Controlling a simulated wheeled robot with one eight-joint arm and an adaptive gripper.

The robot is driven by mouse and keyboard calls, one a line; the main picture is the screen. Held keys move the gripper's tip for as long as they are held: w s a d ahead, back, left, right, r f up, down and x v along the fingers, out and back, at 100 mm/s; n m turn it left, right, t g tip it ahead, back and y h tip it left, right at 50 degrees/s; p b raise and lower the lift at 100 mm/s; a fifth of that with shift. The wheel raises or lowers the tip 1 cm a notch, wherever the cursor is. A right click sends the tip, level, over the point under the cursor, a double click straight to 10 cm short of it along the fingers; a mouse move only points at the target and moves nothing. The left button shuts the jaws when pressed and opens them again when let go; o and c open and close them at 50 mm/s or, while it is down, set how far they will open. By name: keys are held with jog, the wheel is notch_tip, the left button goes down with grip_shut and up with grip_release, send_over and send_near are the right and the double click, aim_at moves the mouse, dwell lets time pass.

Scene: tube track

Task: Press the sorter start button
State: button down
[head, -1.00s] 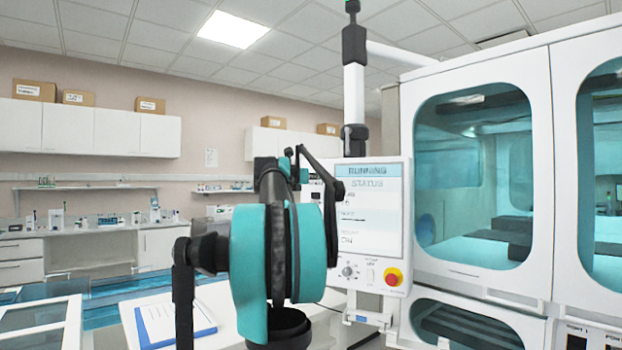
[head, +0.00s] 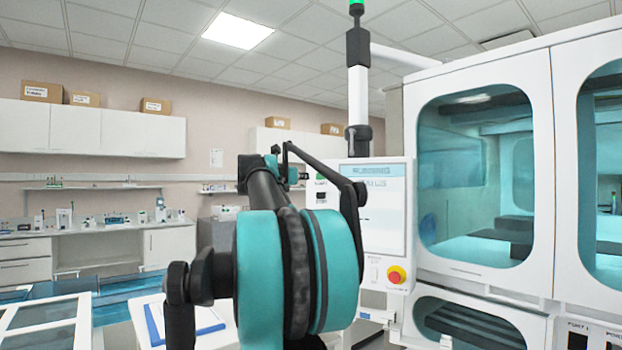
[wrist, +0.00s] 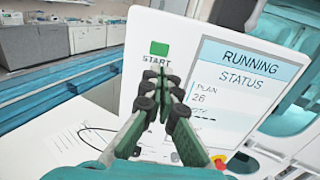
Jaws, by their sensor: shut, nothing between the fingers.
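The sorter's white control panel (wrist: 190,30) fills much of the wrist view. Its green square start button (wrist: 159,47) sits at the upper left, above the printed word START. The screen (wrist: 242,85) beside it reads RUNNING STATUS. My gripper (wrist: 161,75) is shut and empty, its dark fingertips over the START label just below the button in the picture. I cannot tell whether the tips touch the panel.
A red emergency knob (head: 397,275) sits low on the panel. A signal light (head: 356,8) on the pole above shows green. The white sorter cabinet (head: 420,90) with tinted windows stands right of the panel. A clipboard (head: 205,330) lies on the white table at the lower left.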

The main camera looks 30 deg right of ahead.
jog(key=shift+v, duration=1.5)
jog(key=s+a+f+m+g+y, duration=0.1)
jog(key=s+a+f+m+y, duration=0.3)
jog(key=f, duration=0.9)
jog(key=s+a+f+m+g+y, duration=0.1)
jog(key=a+f+m, duration=0.5)
jog(key=f, duration=0.8)
jog(key=s+a+f+m+g+y, duration=0.1)
jog(key=s+a+f+m+y, duration=0.2)
jog(key=f, duration=1)
jog(key=s+a+f+m+y, duration=0.4)
jog(key=s+a+f, duration=0.4)
jog(key=a+f, duration=0.2)
jog(key=s+a+f+m+g+y, duration=0.1)
jog(key=s+a+f+m+y, duration=0.2)
jog(key=s+a+f+m, duration=0.3)
jog(key=s+a+f, duration=0.2)
jog(key=a+f, duration=0.3)
jog(key=f, duration=0.3)
jog(key=shift+f+m+y, duration=0.3)
jog(key=shift+y, duration=0.1)
jog(key=shift+s+a, duration=0.1)
